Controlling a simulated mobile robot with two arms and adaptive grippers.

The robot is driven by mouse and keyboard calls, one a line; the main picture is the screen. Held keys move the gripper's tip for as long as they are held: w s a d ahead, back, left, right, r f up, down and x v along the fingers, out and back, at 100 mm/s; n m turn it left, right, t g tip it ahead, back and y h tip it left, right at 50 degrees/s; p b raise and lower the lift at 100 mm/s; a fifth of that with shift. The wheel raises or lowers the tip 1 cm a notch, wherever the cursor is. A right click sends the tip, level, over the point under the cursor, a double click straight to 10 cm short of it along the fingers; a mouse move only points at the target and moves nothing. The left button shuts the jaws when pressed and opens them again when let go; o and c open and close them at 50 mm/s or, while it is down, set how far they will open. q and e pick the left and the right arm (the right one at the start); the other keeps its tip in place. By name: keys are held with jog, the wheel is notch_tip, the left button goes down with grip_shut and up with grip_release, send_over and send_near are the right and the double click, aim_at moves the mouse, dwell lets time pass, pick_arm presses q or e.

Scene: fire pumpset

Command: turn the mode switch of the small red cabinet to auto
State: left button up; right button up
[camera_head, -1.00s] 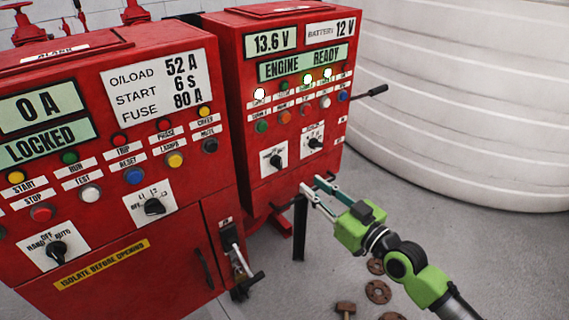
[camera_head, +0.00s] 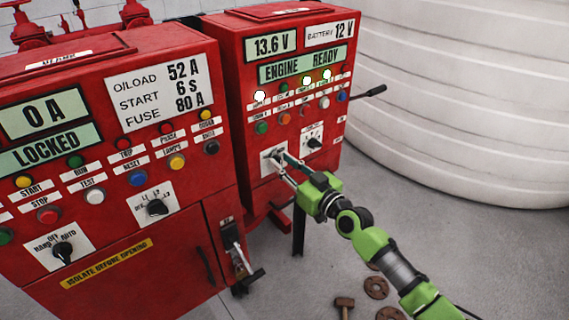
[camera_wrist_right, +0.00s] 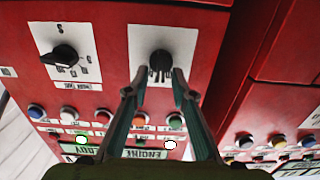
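The small red cabinet (camera_head: 223,75) stands right of a larger one, with its "ENGINE READY" display (camera_head: 301,64) on top. Its mode switch is a black knob on a white plate (camera_head: 266,165), low on the front. My right gripper (camera_head: 278,158) reaches it from the right and partly hides it. In the right wrist view, which is upside down, the knob (camera_wrist_right: 160,64) shows between and just beyond the tips of my right gripper (camera_wrist_right: 159,72). The fingers are apart, with gaps beside the knob; contact cannot be told. My left gripper is not in view.
A second black knob (camera_head: 314,142) sits up and right of the mode switch. The larger red cabinet (camera_head: 190,235) has its own knobs and a lever (camera_head: 233,240). A black handle (camera_head: 370,92) sticks out at right. A large white tank (camera_head: 460,110) stands behind; grey floor is open at right.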

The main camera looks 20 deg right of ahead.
grip_shut()
jog(key=shift+m, duration=0.3)
jog(key=m, duration=0.3)
jog(key=m+b, duration=0.1)
jog(key=shift+w+d+f, duration=0.1)
jog(key=shift+d, duration=0.2)
jog(key=shift+d+f+m, duration=0.1)
jog(key=shift+m, duration=0.95)
jog(key=shift+d+f+m, duration=0.1)
jog(key=shift+m, duration=0.95)
grip_release()
